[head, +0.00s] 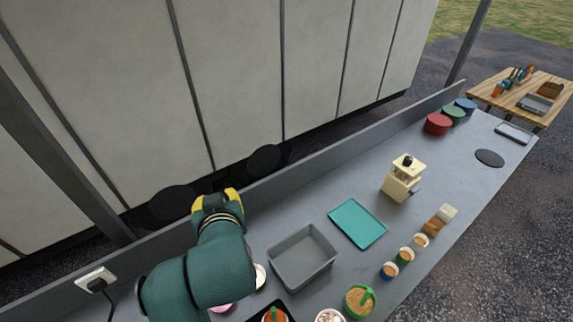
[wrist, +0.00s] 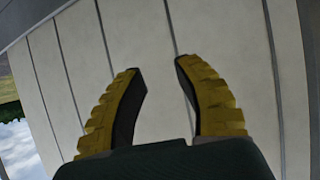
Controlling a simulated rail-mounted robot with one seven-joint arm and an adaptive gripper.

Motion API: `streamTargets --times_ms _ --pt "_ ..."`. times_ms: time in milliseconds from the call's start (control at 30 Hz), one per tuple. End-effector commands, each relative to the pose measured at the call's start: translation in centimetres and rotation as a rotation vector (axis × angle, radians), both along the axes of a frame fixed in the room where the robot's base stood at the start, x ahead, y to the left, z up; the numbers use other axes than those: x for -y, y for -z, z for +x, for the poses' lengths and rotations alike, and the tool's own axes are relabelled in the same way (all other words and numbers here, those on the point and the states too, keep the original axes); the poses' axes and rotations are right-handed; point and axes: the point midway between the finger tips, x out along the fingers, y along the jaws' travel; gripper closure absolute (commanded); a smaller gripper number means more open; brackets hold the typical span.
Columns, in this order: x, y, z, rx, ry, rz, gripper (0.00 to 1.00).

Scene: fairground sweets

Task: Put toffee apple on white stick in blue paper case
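My gripper (head: 217,200) is raised over the back edge of the counter, to the left of the grey bin. In the wrist view my gripper (wrist: 160,72) has its two yellow fingers spread apart with nothing between them, facing the pale panelled wall. I cannot make out a toffee apple on a white stick in either view. A dark tray (head: 254,318) at the bottom edge carries an orange and green item, cut off by the frame. No blue paper case can be clearly identified; my arm hides part of the counter.
A grey bin (head: 303,257) and a teal tray (head: 357,223) lie mid-counter. A cream machine (head: 402,178) stands beyond them. Small filled cups line the front edge. Red, green and blue round tins (head: 437,124) stand at the far end. A raised lip runs along the back.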

Motion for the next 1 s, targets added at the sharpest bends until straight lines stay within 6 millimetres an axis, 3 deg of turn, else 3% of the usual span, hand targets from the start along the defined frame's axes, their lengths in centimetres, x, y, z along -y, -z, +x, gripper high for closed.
streamTargets --times_ms 33,100,200,300,433,733,867,1000 --pt "3.8 -4.0 -0.8 0.143 0.060 0.038 0.67" --pt "8.6 -9.6 -3.3 0.349 0.136 0.078 0.67" --pt "13.8 -16.1 -8.2 0.596 0.219 0.107 0.67" --pt "16.7 -20.2 -12.5 0.763 0.269 0.115 0.67" --pt "17.9 -22.2 -15.2 0.852 0.293 0.117 0.67" --pt "17.9 -22.4 -15.3 0.858 0.293 0.118 0.67" --pt "17.9 -25.7 -15.3 0.857 0.292 0.121 0.67" --pt "17.9 -31.3 -15.3 0.856 0.292 0.128 0.67"
